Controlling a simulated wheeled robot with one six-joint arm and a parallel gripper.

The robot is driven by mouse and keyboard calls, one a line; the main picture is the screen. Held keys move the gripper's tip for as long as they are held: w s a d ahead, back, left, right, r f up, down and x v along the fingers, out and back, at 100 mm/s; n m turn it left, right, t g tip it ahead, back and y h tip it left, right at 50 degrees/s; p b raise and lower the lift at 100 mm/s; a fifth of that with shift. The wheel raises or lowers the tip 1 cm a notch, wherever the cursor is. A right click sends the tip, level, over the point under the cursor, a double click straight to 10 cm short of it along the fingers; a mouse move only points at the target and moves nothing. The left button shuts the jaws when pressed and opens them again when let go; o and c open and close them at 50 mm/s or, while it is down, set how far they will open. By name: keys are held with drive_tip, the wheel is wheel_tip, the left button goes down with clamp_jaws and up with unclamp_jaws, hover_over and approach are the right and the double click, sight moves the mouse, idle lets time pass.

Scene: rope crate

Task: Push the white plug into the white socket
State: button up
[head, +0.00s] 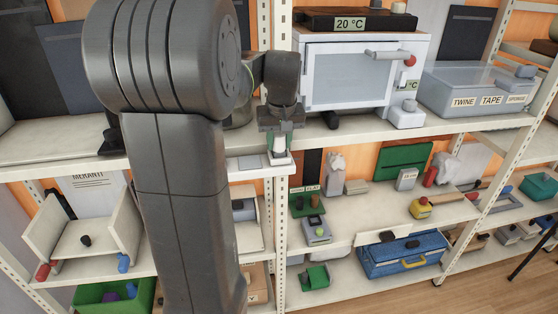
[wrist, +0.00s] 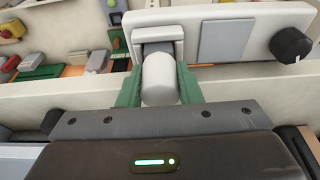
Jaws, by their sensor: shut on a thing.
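My gripper (wrist: 159,88) is shut on the white plug (wrist: 160,78), its green fingers on either side of the plug. The white socket (wrist: 137,36), a square frame on a pale panel, is straight ahead of the plug in the wrist view. The plug's far end overlaps the socket's opening there; I cannot tell how deep it sits, if at all. In the head view my gripper (head: 279,140) hangs in front of the shelf edge. The plug (head: 279,144) shows small between the fingers, just above the socket (head: 281,159).
The pale panel (wrist: 255,22) carries a grey plate (wrist: 226,40) and a black knob (wrist: 290,44) right of the socket. A white oven (head: 307,90) stands on the shelf to the right of my gripper. A shelf post (head: 280,215) runs below the socket.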

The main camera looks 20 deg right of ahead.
drive_tip(key=shift+f+b, duration=0.3)
drive_tip(key=shift+f, duration=0.2)
idle(0.3)
drive_tip(key=o, duration=1.2)
drive_tip(key=shift+r, duration=0.1)
drive_tip(key=b+v, duration=0.1)
drive_tip(key=v, duration=1.2)
drive_tip(key=shift+r, duration=0.3)
drive_tip(key=shift+s+f, duration=0.1)
drive_tip(key=shift+f, duration=0.05)
drive_tip(key=p+x, duration=0.1)
drive_tip(key=x, duration=1.2)
drive_tip(key=shift+f, duration=0.25)
drive_tip(key=shift+r, duration=0.15)
